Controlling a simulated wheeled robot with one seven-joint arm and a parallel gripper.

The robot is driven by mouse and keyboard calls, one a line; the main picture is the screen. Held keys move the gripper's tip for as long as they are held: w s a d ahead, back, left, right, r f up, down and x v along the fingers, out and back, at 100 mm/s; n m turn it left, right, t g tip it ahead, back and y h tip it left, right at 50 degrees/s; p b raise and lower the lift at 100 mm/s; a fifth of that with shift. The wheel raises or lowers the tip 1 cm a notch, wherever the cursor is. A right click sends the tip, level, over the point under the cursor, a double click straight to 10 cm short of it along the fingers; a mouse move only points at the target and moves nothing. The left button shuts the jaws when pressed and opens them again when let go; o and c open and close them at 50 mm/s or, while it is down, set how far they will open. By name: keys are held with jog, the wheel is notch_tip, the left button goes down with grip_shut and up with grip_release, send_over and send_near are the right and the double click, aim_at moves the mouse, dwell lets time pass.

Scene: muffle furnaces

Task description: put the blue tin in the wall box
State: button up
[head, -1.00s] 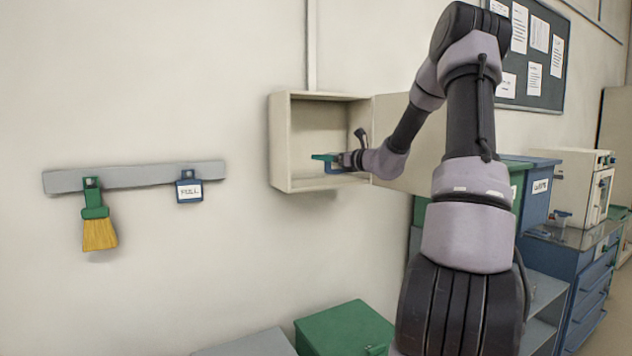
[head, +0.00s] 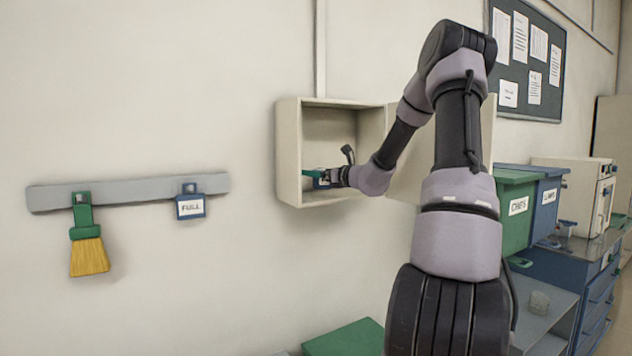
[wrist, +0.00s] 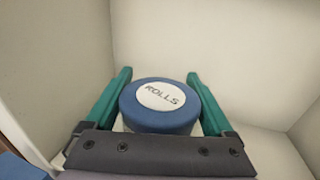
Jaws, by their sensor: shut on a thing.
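The blue tin (wrist: 160,118), round with a white lid label reading "ROLLS", sits between the two green fingers of my gripper (wrist: 160,95) in the wrist view. My gripper is shut on it. In the head view my gripper (head: 318,177) reaches into the open wall box (head: 288,150), low down near its floor; little of the tin shows there. The wall box is a cream cabinet on the wall, its door swung open to the right. I cannot tell whether the tin touches the box floor.
A grey rail (head: 130,190) on the wall holds a green brush (head: 86,240) and a blue "FULL" tag (head: 190,205). A green box (head: 345,340) lies below the wall box. Green (head: 515,205) and blue (head: 548,200) bins stand at right.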

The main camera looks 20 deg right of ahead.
jog(key=shift+f, duration=1.25)
jog(key=o, duration=1.2)
jog(key=shift+f, duration=0.15)
jog(key=shift+c, duration=0.2)
